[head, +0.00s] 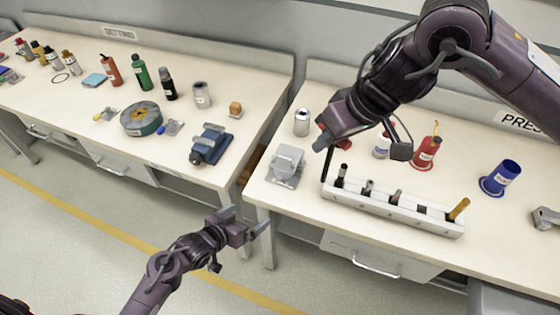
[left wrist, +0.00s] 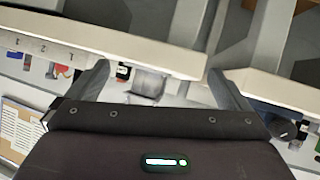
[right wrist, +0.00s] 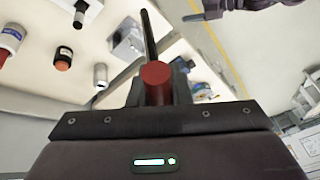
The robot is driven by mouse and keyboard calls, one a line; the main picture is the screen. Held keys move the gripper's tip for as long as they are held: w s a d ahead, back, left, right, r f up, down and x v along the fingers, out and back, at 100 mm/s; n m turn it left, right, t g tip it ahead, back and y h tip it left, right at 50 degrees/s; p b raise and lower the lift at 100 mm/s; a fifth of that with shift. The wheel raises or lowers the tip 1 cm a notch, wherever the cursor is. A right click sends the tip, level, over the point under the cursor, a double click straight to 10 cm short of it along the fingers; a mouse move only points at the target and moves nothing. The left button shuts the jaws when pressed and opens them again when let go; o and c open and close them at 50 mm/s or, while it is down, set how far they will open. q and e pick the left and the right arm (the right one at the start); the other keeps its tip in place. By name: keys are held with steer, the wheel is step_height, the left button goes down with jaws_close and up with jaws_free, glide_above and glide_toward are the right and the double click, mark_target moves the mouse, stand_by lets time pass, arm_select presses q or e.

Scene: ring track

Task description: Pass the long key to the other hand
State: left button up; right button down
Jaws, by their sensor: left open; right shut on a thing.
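The long key has a red head (right wrist: 156,82) and a thin black shaft (right wrist: 149,35). My right gripper (head: 325,140) is shut on the red head, above the right-hand bench. In the head view the shaft (head: 328,164) hangs down by the left end of a white rack (head: 385,212); I cannot tell whether its tip touches the rack. My left gripper (head: 246,228) is open and empty, low in front of the gap between the benches. Its spread fingers (left wrist: 160,88) show in the left wrist view with nothing between them. The two grippers are well apart.
The rack holds several upright tools. A grey metal block (head: 287,165) stands left of it, a silver can (head: 302,122) behind. A red container (head: 425,152) and blue cup (head: 500,177) stand right. A blue vise (head: 210,143) sits on the left bench. Open floor lies in front.

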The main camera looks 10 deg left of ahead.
arm_select(q)
steer(key=s+d+r+m+h, duration=0.2)
steer(key=d+r+h, duration=0.15)
steer(key=r, duration=0.75)
steer(key=s+d+r+m+h, duration=0.2)
steer(key=s+d+r+m, duration=0.15)
steer(key=r, duration=0.85)
steer(key=s+d+r+m+h, duration=0.1)
steer(key=s+d+r+h, duration=0.2)
steer(key=r, duration=0.8)
steer(key=shift+t+y, duration=0.25)
steer(key=shift+t, duration=0.15)
steer(key=x, duration=1.3)
steer(key=shift+w+r, duration=0.2)
steer(key=shift+w, duration=0.15)
